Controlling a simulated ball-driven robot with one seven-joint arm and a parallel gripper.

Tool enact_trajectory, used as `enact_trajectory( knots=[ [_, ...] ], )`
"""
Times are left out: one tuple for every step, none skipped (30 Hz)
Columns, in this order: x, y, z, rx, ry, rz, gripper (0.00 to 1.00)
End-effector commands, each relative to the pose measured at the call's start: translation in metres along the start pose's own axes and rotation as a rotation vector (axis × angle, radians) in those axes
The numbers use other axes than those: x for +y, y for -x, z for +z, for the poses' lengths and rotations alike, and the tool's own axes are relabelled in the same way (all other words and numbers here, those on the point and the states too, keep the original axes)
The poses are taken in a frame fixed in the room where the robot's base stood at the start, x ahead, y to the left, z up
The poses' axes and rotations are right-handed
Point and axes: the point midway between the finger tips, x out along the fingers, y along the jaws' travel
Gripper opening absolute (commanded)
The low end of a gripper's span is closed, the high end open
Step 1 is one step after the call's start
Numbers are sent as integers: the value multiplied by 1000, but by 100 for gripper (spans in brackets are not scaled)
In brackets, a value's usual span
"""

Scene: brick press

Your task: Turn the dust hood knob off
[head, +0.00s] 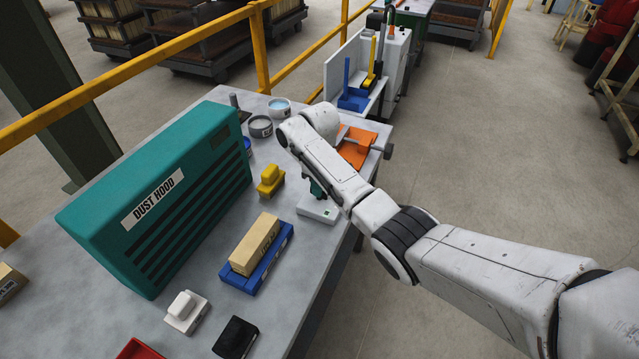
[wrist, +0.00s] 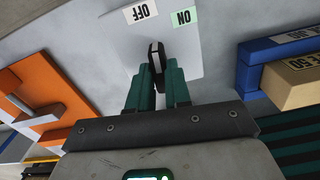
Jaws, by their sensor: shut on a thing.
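The dust hood knob (wrist: 155,56) is small and black with a pale stripe. It stands on a light grey plate (head: 316,212) on the bench, left of my forearm in the head view. In the wrist view the plate (wrist: 212,50) carries a white OFF label (wrist: 140,13) and a green ON label (wrist: 183,17), both upside down. My gripper (wrist: 158,70) has its two teal fingers shut on the knob, one on each side. I cannot tell which label the knob points to. The teal dust hood (head: 165,200) stands to the left on the bench.
A blue tray (head: 243,280) with a tan brick (head: 255,243) lies front-left of the plate. A yellow block (head: 270,182) stands between plate and hood. An orange fixture (head: 354,150) is close behind. The bench's right edge is near the plate.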

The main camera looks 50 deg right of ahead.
Motion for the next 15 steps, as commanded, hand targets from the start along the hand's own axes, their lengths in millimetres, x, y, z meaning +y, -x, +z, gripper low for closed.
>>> enact_trajectory(
  knots=[
    [0,1,-1,2,24,1,0],
    [0,1,-1,2,39,1,0],
    [0,1,-1,2,55,1,0],
    [0,1,-1,2,67,1,0],
    [0,1,-1,2,76,1,0],
    [0,1,-1,2,89,1,0],
    [0,1,-1,2,97,1,0],
    [0,1,-1,2,103,1,0],
    [0,1,-1,2,111,1,0],
    [0,1,-1,2,116,1,0],
    [0,1,-1,2,120,1,0],
    [0,1,-1,2,124,1,0],
    [0,1,-1,3,126,1,0],
    [0,1,-1,3,128,1,0],
    [0,1,-1,3,130,1,0]
  ],
)
